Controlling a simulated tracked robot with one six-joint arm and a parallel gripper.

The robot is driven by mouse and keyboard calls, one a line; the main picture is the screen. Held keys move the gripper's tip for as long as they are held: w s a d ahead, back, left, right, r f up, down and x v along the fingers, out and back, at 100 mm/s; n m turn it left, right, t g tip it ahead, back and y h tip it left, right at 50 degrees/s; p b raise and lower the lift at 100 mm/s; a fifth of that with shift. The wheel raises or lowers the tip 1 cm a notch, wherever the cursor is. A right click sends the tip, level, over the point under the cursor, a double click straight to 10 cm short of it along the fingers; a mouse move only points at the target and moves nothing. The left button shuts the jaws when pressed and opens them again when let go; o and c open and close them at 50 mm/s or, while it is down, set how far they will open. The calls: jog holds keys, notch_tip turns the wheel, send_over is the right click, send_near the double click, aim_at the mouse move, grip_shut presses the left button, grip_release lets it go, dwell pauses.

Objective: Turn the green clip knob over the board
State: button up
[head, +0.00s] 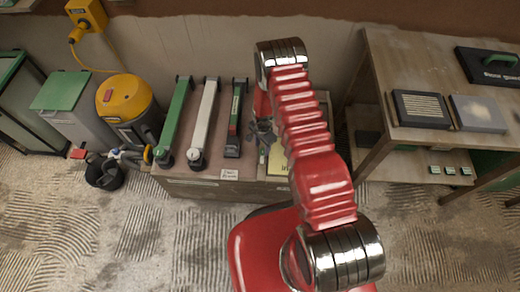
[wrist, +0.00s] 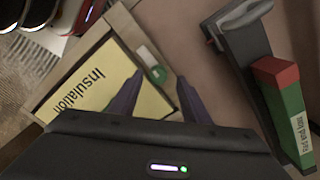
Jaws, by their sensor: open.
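The yellow board (wrist: 88,82), lettered "Insulation", lies in a pale wooden frame in the wrist view. A green knob (wrist: 157,75) with a whitish clip piece (wrist: 147,56) sits at the board's upper right edge. My gripper (wrist: 162,80) is open, its two dark fingers on either side of the knob in the picture. I cannot tell the height gap or whether they touch it. In the head view a bit of the yellow board (head: 279,162) shows beside my gripper (head: 264,138), partly hidden by my red arm. The knob cannot be made out there.
On the low bench, a green bar (head: 176,120), a white bar (head: 203,120) and a dark red-green tool (head: 236,120) stand left of my gripper. A wooden table (head: 385,60) stands right.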

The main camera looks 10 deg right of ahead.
aim_at(262, 156)
jog(key=shift+f, duration=1.2)
jog(key=shift+c, duration=0.6)
